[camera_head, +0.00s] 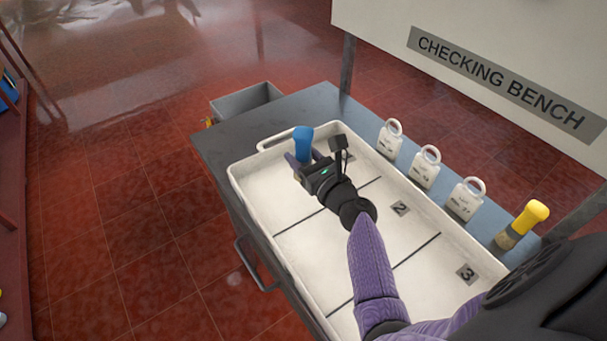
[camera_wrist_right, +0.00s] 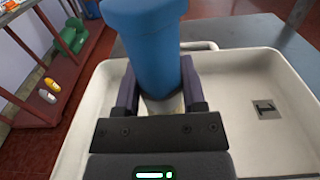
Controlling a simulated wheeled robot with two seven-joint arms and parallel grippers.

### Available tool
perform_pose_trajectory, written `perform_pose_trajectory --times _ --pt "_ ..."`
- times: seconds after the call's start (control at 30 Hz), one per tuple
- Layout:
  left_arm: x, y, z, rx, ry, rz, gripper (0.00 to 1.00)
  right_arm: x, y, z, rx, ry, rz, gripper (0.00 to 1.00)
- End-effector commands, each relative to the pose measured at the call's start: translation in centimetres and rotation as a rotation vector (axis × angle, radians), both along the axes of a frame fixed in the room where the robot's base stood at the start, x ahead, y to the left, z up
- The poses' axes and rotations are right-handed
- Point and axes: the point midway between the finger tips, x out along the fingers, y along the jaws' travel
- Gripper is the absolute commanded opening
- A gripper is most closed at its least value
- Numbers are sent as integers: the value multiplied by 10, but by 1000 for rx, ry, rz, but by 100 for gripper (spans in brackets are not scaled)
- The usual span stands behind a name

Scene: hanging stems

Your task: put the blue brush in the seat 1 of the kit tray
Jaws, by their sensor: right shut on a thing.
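The blue brush (camera_head: 303,140) stands roughly upright in the jaws of my right gripper (camera_head: 302,160), at the far end of the white kit tray (camera_head: 295,255). In the right wrist view the blue brush (camera_wrist_right: 147,45) rises between the two dark fingers of my right gripper (camera_wrist_right: 158,95), which are shut on it below its blue handle. Its lower end is hidden by the gripper, so I cannot tell whether it touches the tray floor. Seat 1's number plate (camera_wrist_right: 266,109) shows to the right of the gripper in that view. My left gripper is not in view.
Seats 2 (camera_head: 401,208) and 3 (camera_head: 467,273) look empty. A grey bin (camera_head: 246,99) is beside the bench's far end.

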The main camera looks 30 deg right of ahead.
Motion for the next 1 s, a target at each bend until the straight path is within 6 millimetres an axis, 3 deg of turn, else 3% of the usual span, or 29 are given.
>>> perform_pose_trajectory --times 0.03,0.27,0.63,0.67,0.7,0.83,1.0 --pt "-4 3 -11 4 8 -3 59 0 0 -14 2 1 -1 0" --pt "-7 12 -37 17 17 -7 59 0 0 -52 2 2 0 0" --pt "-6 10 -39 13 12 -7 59 0 0 -55 -1 -1 0 0" --pt "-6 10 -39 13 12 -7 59 0 0 -55 -1 -1 0 55" --pt "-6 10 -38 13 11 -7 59 0 0 -54 0 -2 0 63" --pt "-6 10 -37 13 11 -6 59 0 0 -53 0 -2 0 88" --pt "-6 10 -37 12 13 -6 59 0 0 -53 0 -1 0 88"
